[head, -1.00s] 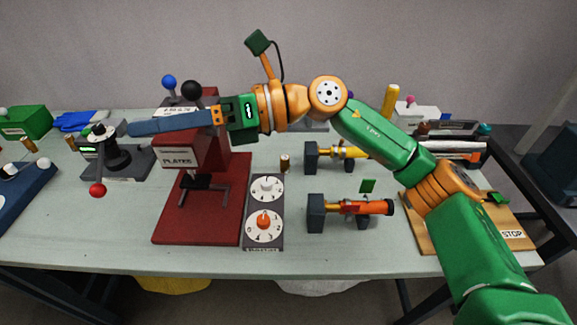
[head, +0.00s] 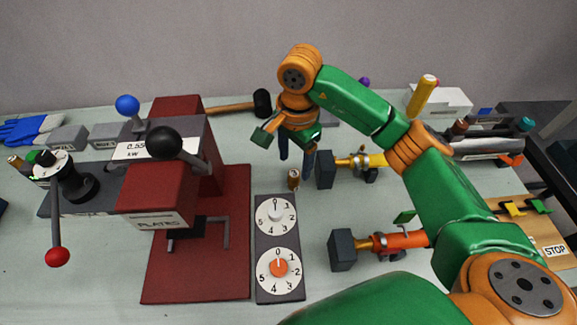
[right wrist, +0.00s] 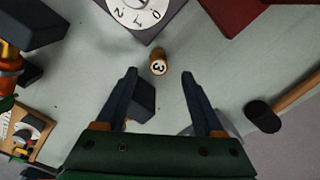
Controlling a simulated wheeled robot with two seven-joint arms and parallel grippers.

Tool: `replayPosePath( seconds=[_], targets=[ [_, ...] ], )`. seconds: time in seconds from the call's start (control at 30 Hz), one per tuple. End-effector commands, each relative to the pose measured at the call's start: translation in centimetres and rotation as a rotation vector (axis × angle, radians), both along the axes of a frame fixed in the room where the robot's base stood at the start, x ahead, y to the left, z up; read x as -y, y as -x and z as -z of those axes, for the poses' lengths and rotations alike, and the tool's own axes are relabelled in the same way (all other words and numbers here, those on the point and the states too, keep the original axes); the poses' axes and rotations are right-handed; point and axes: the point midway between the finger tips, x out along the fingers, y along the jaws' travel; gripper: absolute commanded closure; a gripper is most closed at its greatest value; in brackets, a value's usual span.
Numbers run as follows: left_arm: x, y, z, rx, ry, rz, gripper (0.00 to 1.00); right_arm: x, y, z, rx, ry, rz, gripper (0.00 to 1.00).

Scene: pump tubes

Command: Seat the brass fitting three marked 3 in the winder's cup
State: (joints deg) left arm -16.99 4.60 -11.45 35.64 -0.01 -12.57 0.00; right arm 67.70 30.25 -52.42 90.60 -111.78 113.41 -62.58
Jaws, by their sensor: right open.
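The brass fitting marked 3 (head: 293,179) stands upright on the table above the dial panel. In the right wrist view the fitting (right wrist: 158,64) shows its "3" on a pale top, ahead of and between the fingertips. My right gripper (head: 297,162) points down over it, open, with nothing between its dark blue fingers; in the wrist view the gripper (right wrist: 159,76) has a finger to each side. The winder (head: 72,184), black with a red-knobbed crank, stands at the left. I cannot make out the inside of its cup. My left gripper is not in view.
A dark red press (head: 165,195) marked PLATES stands between fitting and winder, with black and blue knobs. The dial panel (head: 278,235) lies below the fitting. A dark block with a yellow tube (head: 326,170) is close right of the gripper. A hammer (head: 262,103) lies behind.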

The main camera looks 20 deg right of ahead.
Motion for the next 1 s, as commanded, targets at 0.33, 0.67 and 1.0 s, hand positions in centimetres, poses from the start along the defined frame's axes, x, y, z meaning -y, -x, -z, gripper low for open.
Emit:
replayPosePath(
  seconds=[0.33, 0.67, 1.0],
  targets=[
    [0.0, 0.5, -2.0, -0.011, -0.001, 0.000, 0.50, -0.1, -0.4, 5.0, 0.000, -0.004, 0.002, 0.30],
    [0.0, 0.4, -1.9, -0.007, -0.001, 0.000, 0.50, -0.2, -0.4, 5.0, 0.001, -0.005, 0.002, 0.76],
    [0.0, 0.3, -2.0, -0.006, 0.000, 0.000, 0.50, -0.2, -0.4, 4.9, 0.002, -0.005, 0.002, 1.00]
  ],
)
